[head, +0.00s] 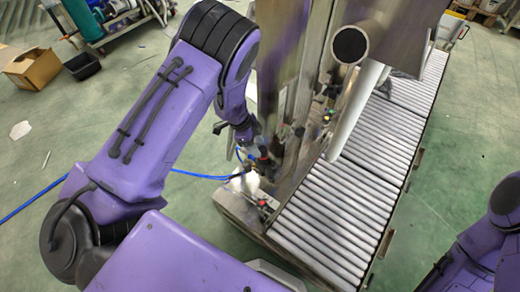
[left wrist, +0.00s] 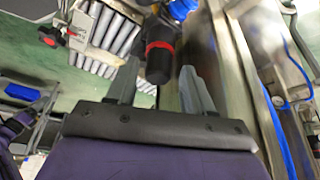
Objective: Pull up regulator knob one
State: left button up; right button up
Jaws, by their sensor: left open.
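Regulator knob one is most likely the black knob with a red ring (left wrist: 160,52) in the left wrist view. It shows between the two grey fingertips of my left gripper (left wrist: 159,72). The fingers are open, with a gap visible on each side of the knob, so I see no grip on it. In the head view, my left gripper (head: 248,142) is beside the metal machine, and small dark and red fittings there are too small to tell apart. My right gripper is out of view; only part of the right arm shows at the lower right.
A steel machine frame (head: 292,60) stands right of my left gripper, with a roller conveyor (head: 335,215) beyond it. A blue hose (head: 195,175) runs left from the frame. A blue fitting (left wrist: 180,9) is near the knob. A cardboard box (head: 33,68) lies far left.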

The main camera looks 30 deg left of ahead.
pick_arm(q)
jog(key=x, duration=0.3)
jog(key=shift+f, duration=0.1)
jog(key=shift+c, duration=0.4)
grip_shut()
jog(key=shift+r+p, duration=0.8)
jog(key=shift+p, duration=0.45)
jog(key=shift+w+f, duration=0.1)
jog(key=shift+f, duration=0.15)
jog(key=shift+o, duration=0.4)
grip_release()
jog(key=shift+r, duration=0.1)
